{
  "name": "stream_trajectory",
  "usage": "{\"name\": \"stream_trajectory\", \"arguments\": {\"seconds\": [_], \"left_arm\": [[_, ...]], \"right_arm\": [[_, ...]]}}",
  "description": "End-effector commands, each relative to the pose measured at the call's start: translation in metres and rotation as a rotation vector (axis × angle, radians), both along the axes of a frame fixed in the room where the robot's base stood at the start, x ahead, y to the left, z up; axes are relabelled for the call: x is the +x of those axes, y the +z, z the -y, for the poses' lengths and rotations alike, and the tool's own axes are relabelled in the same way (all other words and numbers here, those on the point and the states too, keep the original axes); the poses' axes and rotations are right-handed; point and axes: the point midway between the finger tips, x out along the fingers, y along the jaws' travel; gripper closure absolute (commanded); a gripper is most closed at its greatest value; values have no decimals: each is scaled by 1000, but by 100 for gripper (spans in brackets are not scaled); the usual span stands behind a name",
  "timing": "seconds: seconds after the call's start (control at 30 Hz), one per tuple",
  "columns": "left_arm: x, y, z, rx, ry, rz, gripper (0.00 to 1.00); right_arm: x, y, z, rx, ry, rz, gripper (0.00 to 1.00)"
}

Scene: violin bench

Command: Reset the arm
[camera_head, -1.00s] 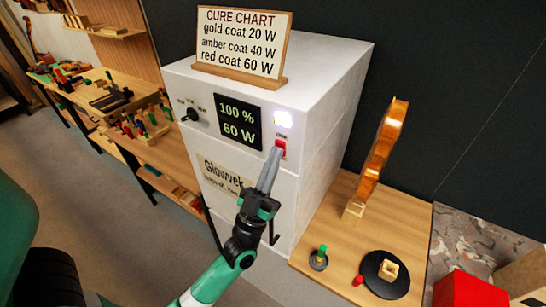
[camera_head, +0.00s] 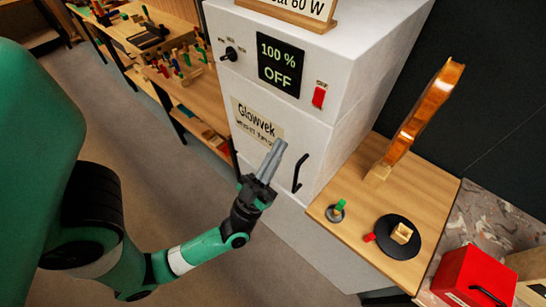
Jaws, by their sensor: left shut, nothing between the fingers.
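My left gripper (camera_head: 272,161) is in front of the white Glowvek cabinet (camera_head: 290,148), below its display and clear of the red switch. Its grey fingers are together and hold nothing. The display (camera_head: 280,65) reads 100 % and OFF. The red switch (camera_head: 319,96) is to the right of the display, and a black knob (camera_head: 230,54) is to its left. The black door handle (camera_head: 300,173) is just right of my fingers. My right gripper is not in view.
A wooden table (camera_head: 440,192) on the right holds an amber violin part (camera_head: 425,108) standing upright, a black disc (camera_head: 392,247) with a small wooden block, and small red and green items. A red box (camera_head: 474,276) is at lower right. Workbenches stand behind left.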

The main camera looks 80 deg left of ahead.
Motion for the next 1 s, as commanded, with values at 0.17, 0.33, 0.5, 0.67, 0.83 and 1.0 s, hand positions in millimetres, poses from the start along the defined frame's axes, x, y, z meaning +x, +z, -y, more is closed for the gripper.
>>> {"name": "stream_trajectory", "arguments": {"seconds": [0.17, 0.33, 0.5, 0.67, 0.83, 1.0], "left_arm": [[-8, -8, 6, 0, -1, -1, 100], [-9, -8, 6, 1, 1, 0, 100], [-8, -8, 6, 1, 1, 0, 100], [-8, -8, 6, 1, 1, 0, 100], [-3, 0, 10, 6, -18, 25, 100], [18, 74, 26, 58, -77, 266, 100]], "right_arm": [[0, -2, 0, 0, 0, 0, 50], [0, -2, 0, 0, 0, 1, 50], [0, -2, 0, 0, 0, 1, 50], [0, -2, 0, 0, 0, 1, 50], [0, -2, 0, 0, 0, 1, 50], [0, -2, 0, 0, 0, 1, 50]]}}
